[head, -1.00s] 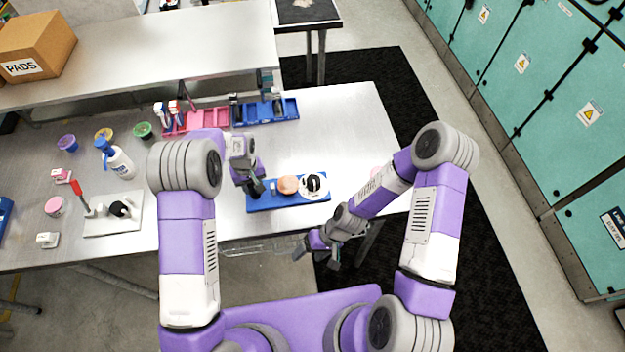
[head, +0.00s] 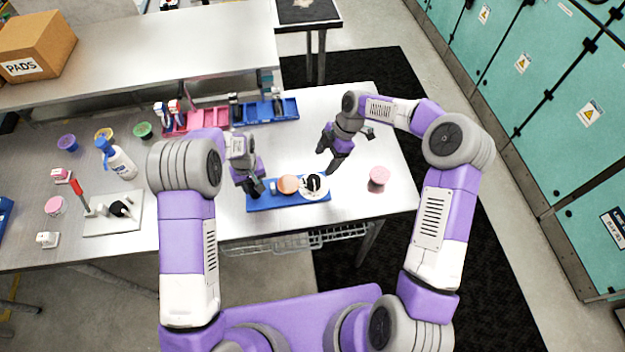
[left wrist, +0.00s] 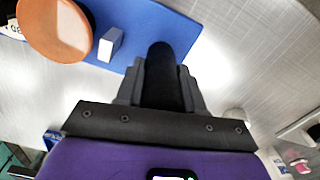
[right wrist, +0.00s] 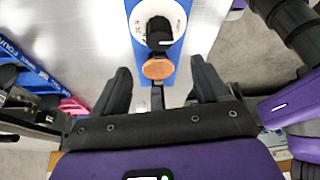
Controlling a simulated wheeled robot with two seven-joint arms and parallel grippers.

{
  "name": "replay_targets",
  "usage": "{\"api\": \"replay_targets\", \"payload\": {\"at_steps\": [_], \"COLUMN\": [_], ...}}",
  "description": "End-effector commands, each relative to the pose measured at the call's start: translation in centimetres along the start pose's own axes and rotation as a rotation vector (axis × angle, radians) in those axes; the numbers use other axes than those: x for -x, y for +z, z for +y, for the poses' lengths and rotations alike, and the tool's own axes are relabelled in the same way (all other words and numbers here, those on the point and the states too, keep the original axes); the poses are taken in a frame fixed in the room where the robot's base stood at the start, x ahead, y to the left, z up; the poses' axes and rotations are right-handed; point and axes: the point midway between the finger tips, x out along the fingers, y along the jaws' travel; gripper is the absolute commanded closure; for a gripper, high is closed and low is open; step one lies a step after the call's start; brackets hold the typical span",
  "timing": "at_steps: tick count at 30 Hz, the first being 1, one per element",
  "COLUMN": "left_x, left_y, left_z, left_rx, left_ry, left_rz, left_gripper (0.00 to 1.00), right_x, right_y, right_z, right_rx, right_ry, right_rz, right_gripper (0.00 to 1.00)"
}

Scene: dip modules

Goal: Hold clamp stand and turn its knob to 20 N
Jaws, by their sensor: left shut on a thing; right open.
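The clamp stand has a blue base (head: 258,205) lying flat on the metal table. A black post (left wrist: 160,75) stands at its left end, with an orange disc (head: 288,184) near the middle. A white dial (head: 322,190) with a black knob (head: 313,182) is at its right end; the dial (right wrist: 142,37) also shows in the right wrist view, its markings too small to read. My left gripper (head: 257,189) is shut on the black post. My right gripper (head: 329,162) is open and empty, above and behind the dial end, apart from the knob.
A pink container (head: 378,178) stands right of the base. Pink (head: 208,117) and blue trays (head: 285,108) line the back. A spray bottle (head: 121,163) and a grey board (head: 112,222) are at left. The table between the trays and clamp stand is mostly clear.

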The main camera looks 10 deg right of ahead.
Motion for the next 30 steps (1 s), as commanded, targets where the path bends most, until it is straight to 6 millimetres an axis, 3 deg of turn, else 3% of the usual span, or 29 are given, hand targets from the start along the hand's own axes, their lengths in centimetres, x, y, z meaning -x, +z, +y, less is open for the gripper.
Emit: {"api": "replay_targets", "payload": {"at_steps": [18,30], "left_x": [-0.1,-0.2], "left_y": [0.1,0.1], "left_z": [-0.1,-0.1], "left_rx": [0.000,0.000], "left_ry": [-0.002,-0.002], "left_rz": [-0.004,-0.004], "left_gripper": [1.00,1.00], "right_x": [-10.5,-11.7], "right_y": [0.0,0.0], "right_z": [-0.1,0.0], "right_rx": [0.000,0.000], "right_ry": [-0.003,0.000], "right_rz": [0.001,0.001], "right_gripper": [0.26,0.26]}}
